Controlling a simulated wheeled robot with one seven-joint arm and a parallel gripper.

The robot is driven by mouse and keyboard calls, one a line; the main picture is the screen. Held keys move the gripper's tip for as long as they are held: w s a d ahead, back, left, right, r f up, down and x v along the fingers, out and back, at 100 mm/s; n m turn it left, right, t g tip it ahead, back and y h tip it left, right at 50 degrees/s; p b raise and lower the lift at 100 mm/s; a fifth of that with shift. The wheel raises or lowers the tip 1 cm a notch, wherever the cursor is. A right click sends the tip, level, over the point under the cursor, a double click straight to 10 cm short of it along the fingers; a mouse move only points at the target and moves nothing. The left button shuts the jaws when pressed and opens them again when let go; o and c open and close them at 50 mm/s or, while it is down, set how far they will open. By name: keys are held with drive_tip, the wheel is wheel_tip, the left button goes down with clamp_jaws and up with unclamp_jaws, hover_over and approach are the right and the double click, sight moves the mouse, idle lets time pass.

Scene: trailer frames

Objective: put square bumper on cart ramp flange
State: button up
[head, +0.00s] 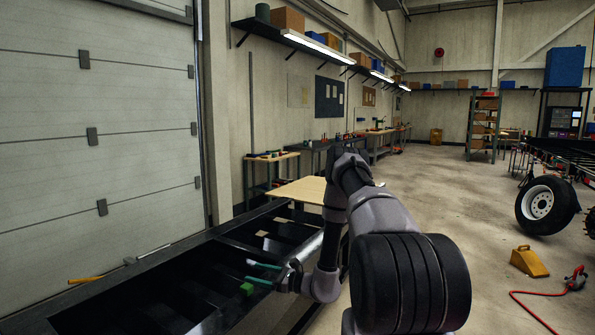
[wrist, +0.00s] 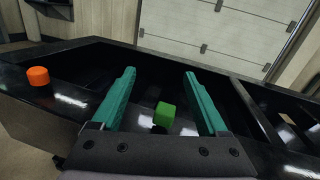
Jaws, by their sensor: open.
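A green cube (head: 247,288), which looks like the square bumper, is at the black cart frame (head: 140,268), beside my gripper. In the wrist view the green cube (wrist: 165,115) appears between the two teal fingers, nearer their bases, with visible gaps on both sides. My gripper (head: 247,271) is open, its fingers pointing left over the frame. The fingers also show in the wrist view (wrist: 160,73), spread apart and holding nothing. I cannot tell how far the cube is below the fingers. Which part is the ramp flange is not clear.
An orange round piece (wrist: 38,76) sits on the dark frame's edge. A yellow bar (head: 86,280) lies at the frame's left side. A roller door (head: 100,110) stands behind the frame. A yellow chock (head: 528,261) and red hose (head: 535,300) are on the floor at right.

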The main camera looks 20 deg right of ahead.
drive_tip(key=s+a+r+n+g, duration=0.2)
drive_tip(key=s+r+n+g, duration=0.25)
drive_tip(key=r, duration=0.45)
drive_tip(key=s+a+r+n+g, duration=0.3)
drive_tip(key=r+n, duration=0.2)
drive_tip(key=r, duration=0.4)
drive_tip(key=s+a+r+n+g, duration=0.2)
drive_tip(key=s+r+n+g, duration=0.2)
drive_tip(key=r, duration=0.5)
drive_tip(key=s+d+r+n+t+h, duration=0.3)
drive_tip(key=s+r+h, duration=0.3)
drive_tip(key=s+r, duration=0.2)
drive_tip(key=s+d+r+n+t+h, duration=0.3)
drive_tip(key=s+r, duration=0.6)
drive_tip(key=s, duration=0.3)
drive_tip(key=d+n+h, duration=0.1)
drive_tip(key=d+h, duration=0.1)
drive_tip(key=d, duration=0.1)
drive_tip(key=shift+r+t+h, duration=0.2)
drive_tip(key=shift+t+h, duration=0.15)
drive_tip(key=shift+h, duration=0.05)
